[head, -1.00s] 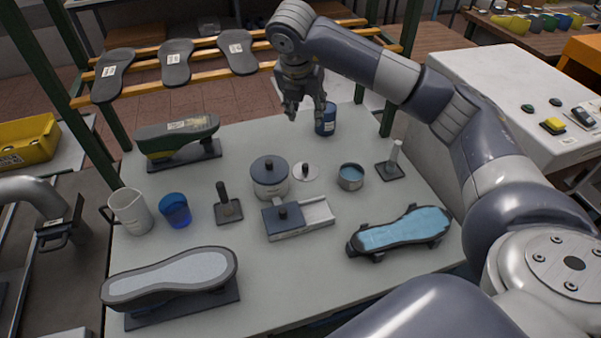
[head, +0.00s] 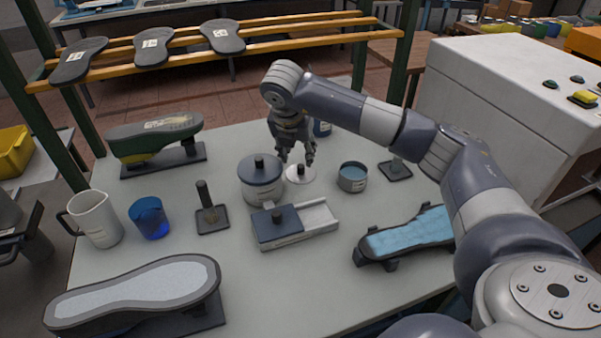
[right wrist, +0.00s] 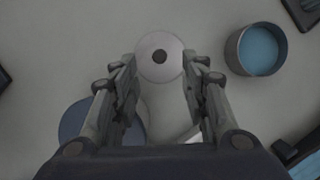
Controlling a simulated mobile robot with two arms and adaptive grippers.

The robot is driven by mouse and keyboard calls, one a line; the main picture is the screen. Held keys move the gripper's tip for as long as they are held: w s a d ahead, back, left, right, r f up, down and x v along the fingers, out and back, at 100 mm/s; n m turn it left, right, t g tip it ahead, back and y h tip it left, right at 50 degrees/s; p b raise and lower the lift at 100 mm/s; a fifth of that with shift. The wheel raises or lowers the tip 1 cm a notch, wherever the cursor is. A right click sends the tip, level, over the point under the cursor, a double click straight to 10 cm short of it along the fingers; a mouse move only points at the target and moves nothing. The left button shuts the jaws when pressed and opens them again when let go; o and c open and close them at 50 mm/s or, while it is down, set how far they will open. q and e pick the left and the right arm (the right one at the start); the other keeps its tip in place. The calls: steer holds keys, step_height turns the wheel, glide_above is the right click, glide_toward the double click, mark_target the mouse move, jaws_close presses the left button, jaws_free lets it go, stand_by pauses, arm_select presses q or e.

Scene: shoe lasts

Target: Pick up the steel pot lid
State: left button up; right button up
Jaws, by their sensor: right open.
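The steel pot lid (head: 300,174) is a small pale disc with a dark knob, lying on the grey table to the right of the lidded pot (head: 261,181). In the right wrist view the lid (right wrist: 160,57) lies just beyond my fingertips, near the middle line between them. My right gripper (head: 297,158) is open and empty, pointing down above the lid. It also shows in the right wrist view (right wrist: 160,75) with its two fingers spread apart. I cannot tell the exact height above the knob. My left gripper is not in view.
An open tin of blue liquid (head: 352,177) stands right of the lid. A box with a sliding lid (head: 292,225) lies in front. A blue cup (head: 149,218), a white jug (head: 95,220) and several shoe lasts stand around.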

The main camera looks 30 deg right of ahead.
mark_target(301, 166)
steer(key=p+x, duration=0.1)
steer(key=x, duration=0.5)
steer(key=shift+w+d+f+p, duration=0.15)
steer(key=shift+w+f+p, duration=0.05)
steer(key=shift+f+p, duration=0.15)
steer(key=shift+c, duration=0.2)
steer(key=c, duration=0.8)
